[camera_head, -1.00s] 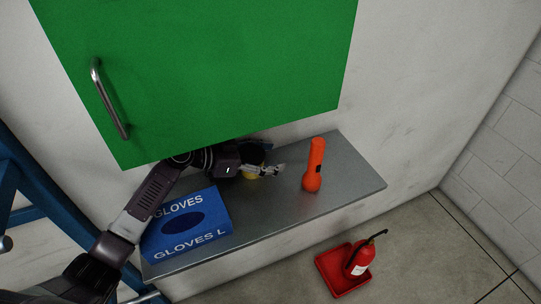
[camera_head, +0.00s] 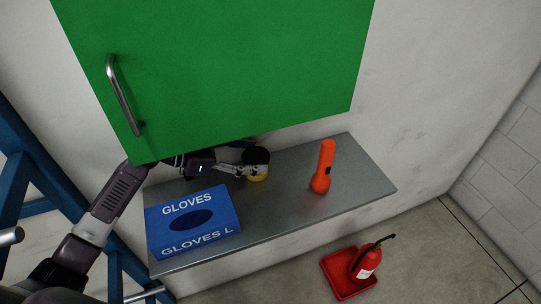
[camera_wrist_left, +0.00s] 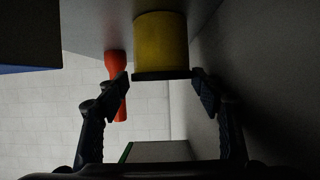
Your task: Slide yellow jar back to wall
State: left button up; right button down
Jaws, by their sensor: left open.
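The yellow jar (camera_head: 258,178) with a black lid stands upright on the grey shelf (camera_head: 290,205), near the wall under the green cabinet. I cannot tell if it touches the wall. My left gripper (camera_head: 244,171) is just left of the jar, its fingers open and pointing toward it. In the left wrist view the yellow jar (camera_wrist_left: 161,42) appears upside down, ahead of the spread fingers of the left gripper (camera_wrist_left: 160,85), with nothing held. My right gripper is not in view.
A blue gloves box (camera_head: 192,222) sits at the shelf's front left. An orange flashlight (camera_head: 323,168) stands right of the jar. The green cabinet (camera_head: 215,65) hangs above. A red extinguisher (camera_head: 366,262) is on the floor. The shelf is clear between jar and flashlight.

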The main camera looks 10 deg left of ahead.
aim_at(258, 154)
pick_arm(q)
jog(key=shift+w+v, duration=0.25)
jog(key=shift+v, duration=1.4)
jog(key=shift+a, duration=0.15)
